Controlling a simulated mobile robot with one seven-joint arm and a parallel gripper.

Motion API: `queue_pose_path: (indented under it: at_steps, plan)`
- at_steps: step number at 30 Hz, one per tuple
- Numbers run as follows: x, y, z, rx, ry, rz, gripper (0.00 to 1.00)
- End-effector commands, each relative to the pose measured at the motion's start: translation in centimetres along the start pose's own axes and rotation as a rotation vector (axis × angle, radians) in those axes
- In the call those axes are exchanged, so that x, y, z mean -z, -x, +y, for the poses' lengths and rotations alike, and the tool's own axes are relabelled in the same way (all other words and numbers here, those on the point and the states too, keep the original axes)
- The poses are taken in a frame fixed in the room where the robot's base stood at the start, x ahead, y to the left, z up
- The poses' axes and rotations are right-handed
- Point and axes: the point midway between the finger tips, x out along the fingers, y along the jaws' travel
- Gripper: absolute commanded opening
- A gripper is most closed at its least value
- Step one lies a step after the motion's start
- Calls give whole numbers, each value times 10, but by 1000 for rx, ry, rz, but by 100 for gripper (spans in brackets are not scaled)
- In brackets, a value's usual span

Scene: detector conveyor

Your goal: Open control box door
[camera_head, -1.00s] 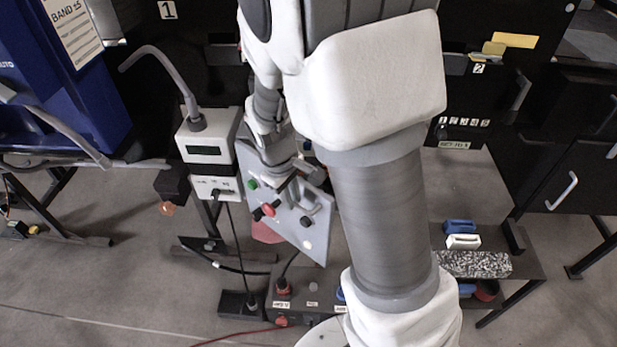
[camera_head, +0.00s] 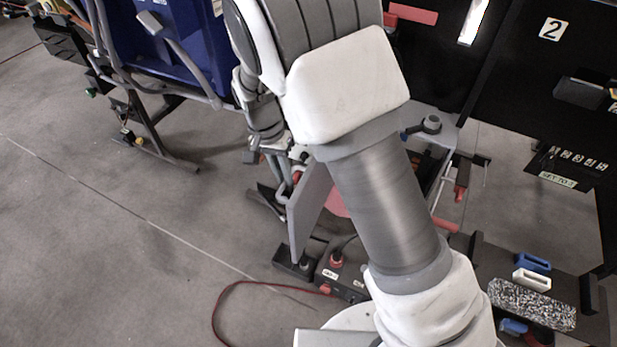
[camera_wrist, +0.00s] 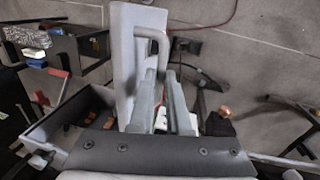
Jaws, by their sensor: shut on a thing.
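The control box door (camera_head: 310,208) is a grey panel seen nearly edge-on in the head view, swung out from its box. In the wrist view the door (camera_wrist: 126,50) stands upright, with its bent grey handle (camera_wrist: 163,42) on the right side. My gripper (camera_wrist: 162,82) is shut on this handle; the fingers hide part of it. In the head view my gripper (camera_head: 288,172) is at the door's upper left, partly hidden by my wrist. The open control box (camera_wrist: 62,118) shows left of the door in the wrist view, with small parts inside. My arm hides much of it in the head view.
A blue machine (camera_head: 180,45) on a dark stand is at the upper left. A power strip (camera_head: 340,278) with a red cable (camera_head: 222,300) lies below the door. Black cabinets (camera_head: 545,90) stand at the right.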

Motion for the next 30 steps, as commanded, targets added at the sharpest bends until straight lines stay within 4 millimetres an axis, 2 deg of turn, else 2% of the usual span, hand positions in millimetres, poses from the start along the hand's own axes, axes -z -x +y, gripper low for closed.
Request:
queue_pose_path:
  at_steps: [1,6,12,18,30]
  plan:
    - [3,2,-10,1,-33,-4,0]
    - [10,7,-33,1,-136,-23,0]
    - [17,10,-50,2,-213,-37,0]
    - [21,11,-56,2,-246,-43,0]
    - [22,11,-56,1,-252,-43,0]
